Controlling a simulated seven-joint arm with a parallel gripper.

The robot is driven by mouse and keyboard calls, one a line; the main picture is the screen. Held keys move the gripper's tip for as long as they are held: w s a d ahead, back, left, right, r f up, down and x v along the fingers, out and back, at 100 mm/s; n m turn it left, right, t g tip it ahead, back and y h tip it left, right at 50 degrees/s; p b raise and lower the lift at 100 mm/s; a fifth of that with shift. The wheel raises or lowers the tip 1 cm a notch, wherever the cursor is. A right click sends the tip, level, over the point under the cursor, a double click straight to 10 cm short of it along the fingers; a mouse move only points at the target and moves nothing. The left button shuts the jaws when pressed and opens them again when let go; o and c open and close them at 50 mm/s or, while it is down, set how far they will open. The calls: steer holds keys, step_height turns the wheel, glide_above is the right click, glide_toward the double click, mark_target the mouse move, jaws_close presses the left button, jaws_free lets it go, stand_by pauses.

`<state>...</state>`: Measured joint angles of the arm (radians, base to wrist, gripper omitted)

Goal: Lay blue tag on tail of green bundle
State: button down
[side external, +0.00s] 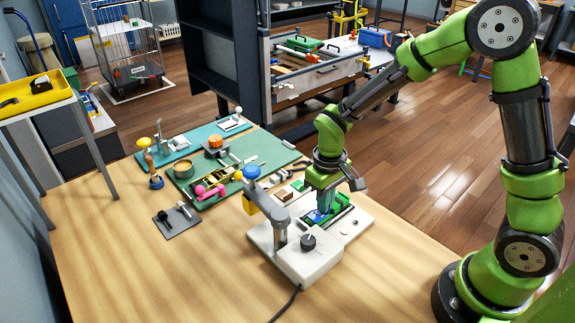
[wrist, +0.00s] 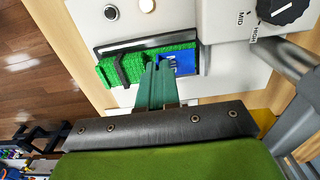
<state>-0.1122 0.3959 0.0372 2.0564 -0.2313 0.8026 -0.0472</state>
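A green bundle (wrist: 150,58) lies in a dark-rimmed slot on the white machine, with a black strap (wrist: 122,69) around its left part in the wrist view. The blue tag (wrist: 180,63) with pale markings lies at the right end of the slot, with green showing along its upper edge. It also shows small in the side view (side external: 315,216). My gripper (wrist: 156,68) points down into the slot, its teal fingers close together at the tag's left edge. The fingers hide part of the bundle and tag. Whether they pinch the tag, I cannot tell.
Green mats (side external: 262,150) with tools and small parts lie behind. The table's front left is clear.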

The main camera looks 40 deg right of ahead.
steer(key=shift+f, duration=0.4)
steer(key=shift+f, duration=0.1)
steer(key=c, duration=1.6)
jaws_free()
steer(key=shift+c, duration=0.2)
step_height(320, 180, up, 11)
steer(key=s+d+r+m+t+y, duration=0.2)
steer(key=s+r+m+t, duration=0.2)
steer(key=s+r+t, duration=0.3)
steer(key=s+r, duration=0.3)
steer(key=s, duration=0.2)
steer(key=shift+s+r, duration=0.2)
steer(key=shift+s, duration=0.05)
